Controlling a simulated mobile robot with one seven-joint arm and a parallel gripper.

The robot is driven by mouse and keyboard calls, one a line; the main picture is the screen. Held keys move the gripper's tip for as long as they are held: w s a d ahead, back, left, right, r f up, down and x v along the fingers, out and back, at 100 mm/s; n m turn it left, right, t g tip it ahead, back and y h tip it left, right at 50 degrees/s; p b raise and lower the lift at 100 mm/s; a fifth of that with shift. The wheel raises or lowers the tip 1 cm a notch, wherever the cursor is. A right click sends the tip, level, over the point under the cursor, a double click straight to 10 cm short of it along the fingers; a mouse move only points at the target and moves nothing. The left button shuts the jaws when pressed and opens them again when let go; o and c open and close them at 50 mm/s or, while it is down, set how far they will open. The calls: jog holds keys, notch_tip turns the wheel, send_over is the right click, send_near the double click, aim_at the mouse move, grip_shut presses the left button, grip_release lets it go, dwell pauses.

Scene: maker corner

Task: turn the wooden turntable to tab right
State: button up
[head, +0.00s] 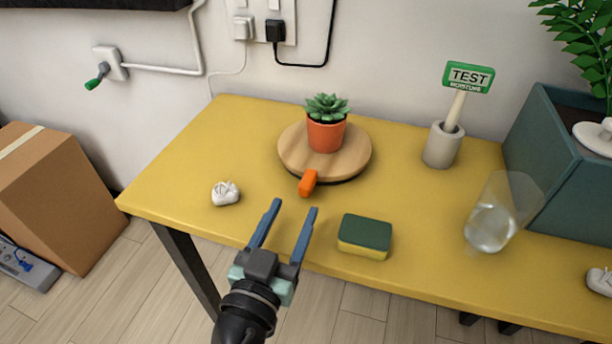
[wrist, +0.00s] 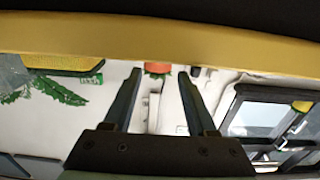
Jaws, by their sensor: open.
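The round wooden turntable (head: 350,158) lies on the yellow table, left of its middle. Its orange tab (head: 308,182) sticks out at the front edge, a little left of centre, facing my gripper. A green succulent in an orange pot (head: 326,135) stands upright on the turntable. My gripper (head: 295,206) is open and empty, its blue fingers pointing at the tab from the table's front edge, apart from it. In the wrist view, an orange thing, likely the pot (wrist: 158,68), shows between the fingertips; I cannot make out the tab there.
A green and yellow sponge (head: 365,236) lies right of my gripper, and a crumpled white lump (head: 226,192) lies left. A clear glass (head: 492,222), a grey holder (head: 442,147) with a TEST sign, and a teal planter (head: 560,165) stand to the right. The table between turntable and lump is clear.

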aim_at(304, 190)
jog(key=x, duration=0.7)
jog(key=shift+w+d, duration=0.1)
jog(key=shift+w, duration=0.2)
jog(key=shift+c, duration=0.3)
grip_shut()
jog(key=shift+f, duration=0.1)
dwell(0.7)
